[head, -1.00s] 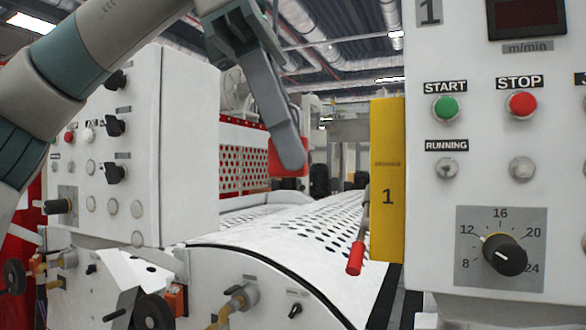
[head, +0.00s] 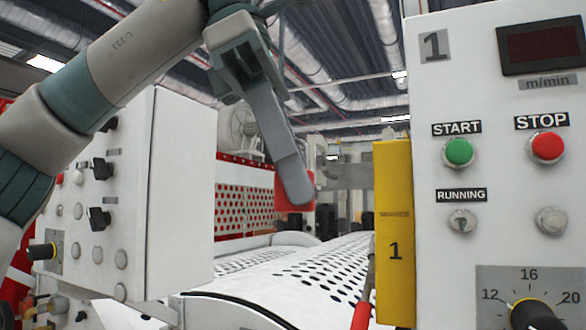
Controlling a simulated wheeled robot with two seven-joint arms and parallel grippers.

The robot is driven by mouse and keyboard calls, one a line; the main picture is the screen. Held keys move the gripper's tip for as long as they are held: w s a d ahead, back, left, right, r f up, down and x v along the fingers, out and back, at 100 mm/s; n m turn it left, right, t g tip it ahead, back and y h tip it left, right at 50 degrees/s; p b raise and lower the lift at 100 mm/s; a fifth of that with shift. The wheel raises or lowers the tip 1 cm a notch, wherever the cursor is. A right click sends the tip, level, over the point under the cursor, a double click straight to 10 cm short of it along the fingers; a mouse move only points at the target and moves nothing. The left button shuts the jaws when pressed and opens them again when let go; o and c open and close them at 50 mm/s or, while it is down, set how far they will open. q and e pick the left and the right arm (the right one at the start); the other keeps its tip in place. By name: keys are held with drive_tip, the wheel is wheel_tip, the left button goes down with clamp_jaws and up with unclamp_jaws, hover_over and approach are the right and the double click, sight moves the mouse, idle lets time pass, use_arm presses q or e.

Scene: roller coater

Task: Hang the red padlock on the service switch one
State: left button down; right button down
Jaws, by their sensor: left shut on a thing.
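My left gripper (head: 294,194) reaches in from the upper left, fingers pointing down. It is shut on the red padlock (head: 283,200), which shows as a red block partly hidden behind the near finger. The padlock's shackle cannot be made out. The service switch one is the yellow box (head: 395,240) marked 1, on the left side of the right-hand control panel. Its lever with a red grip (head: 362,316) hangs at the box's lower left, cut by the bottom edge. In the picture, the padlock is left of the yellow box, apart from it. My right gripper is out of view.
The control panel (head: 470,100) with START, STOP and a dial fills the right. A white cabinet (head: 185,190) with black knobs stands at left. A perforated white cover (head: 300,262) lies below and between them. Open air separates gripper and yellow box.

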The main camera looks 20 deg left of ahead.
use_arm(q)
drive_tip(key=shift+w, duration=0.25)
drive_tip(key=w+p, duration=0.2)
drive_tip(key=w, duration=0.3)
drive_tip(key=shift+w, duration=0.1)
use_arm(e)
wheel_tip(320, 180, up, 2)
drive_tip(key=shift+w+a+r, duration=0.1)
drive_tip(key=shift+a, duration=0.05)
use_arm(q)
drive_tip(key=shift+w, duration=0.15)
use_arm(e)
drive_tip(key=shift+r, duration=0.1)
